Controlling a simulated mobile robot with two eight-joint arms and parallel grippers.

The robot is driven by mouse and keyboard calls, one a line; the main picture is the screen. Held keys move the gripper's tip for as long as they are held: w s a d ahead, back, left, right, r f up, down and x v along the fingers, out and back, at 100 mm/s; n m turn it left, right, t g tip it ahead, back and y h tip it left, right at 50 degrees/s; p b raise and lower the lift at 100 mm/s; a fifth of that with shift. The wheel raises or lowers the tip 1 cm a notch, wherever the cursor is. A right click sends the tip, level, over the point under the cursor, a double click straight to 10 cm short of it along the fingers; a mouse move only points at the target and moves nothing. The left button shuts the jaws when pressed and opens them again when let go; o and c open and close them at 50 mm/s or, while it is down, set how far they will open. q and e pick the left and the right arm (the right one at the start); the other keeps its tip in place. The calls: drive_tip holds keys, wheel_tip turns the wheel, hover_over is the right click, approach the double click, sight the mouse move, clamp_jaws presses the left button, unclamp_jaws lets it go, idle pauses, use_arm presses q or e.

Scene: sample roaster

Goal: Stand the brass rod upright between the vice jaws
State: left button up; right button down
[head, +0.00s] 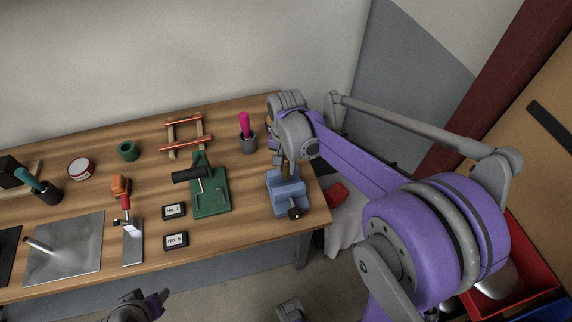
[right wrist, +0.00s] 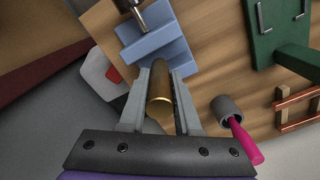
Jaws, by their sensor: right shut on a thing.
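The brass rod (right wrist: 160,95) is held lengthwise between the two fingers of my right gripper (right wrist: 160,88). Its near end faces the wrist camera and its far end points toward the blue vice (right wrist: 155,42). In the head view the vice (head: 287,198) stands at the right end of the bench, with my right gripper (head: 283,162) just above it. Whether the rod's lower end is between the jaws or above them cannot be told. Part of my left gripper (head: 138,305) shows at the bottom edge; its fingers are not clear.
A green fixture (head: 211,195) stands left of the vice. A grey cup (head: 248,144) with a pink-handled tool is behind it. A wooden frame with copper-coloured bars (head: 185,135) lies farther back. A red bin (head: 535,275) is at lower right.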

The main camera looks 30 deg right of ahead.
sight(286, 174)
drive_tip(key=shift+f, duration=0.2)
drive_tip(key=shift+f+b, duration=1.45)
drive_tip(key=shift+f, duration=0.4)
drive_tip(key=shift+r, duration=0.15)
drive_tip(key=shift+r+p, duration=1.5)
drive_tip(key=shift+r, duration=0.45)
drive_tip(key=shift+f, duration=0.35)
drive_tip(key=shift+f+b, duration=1.45)
drive_tip(key=shift+f, duration=0.35)
drive_tip(key=shift+r, duration=0.15)
drive_tip(key=shift+r+p, duration=1.5)
drive_tip(key=shift+r, duration=0.5)
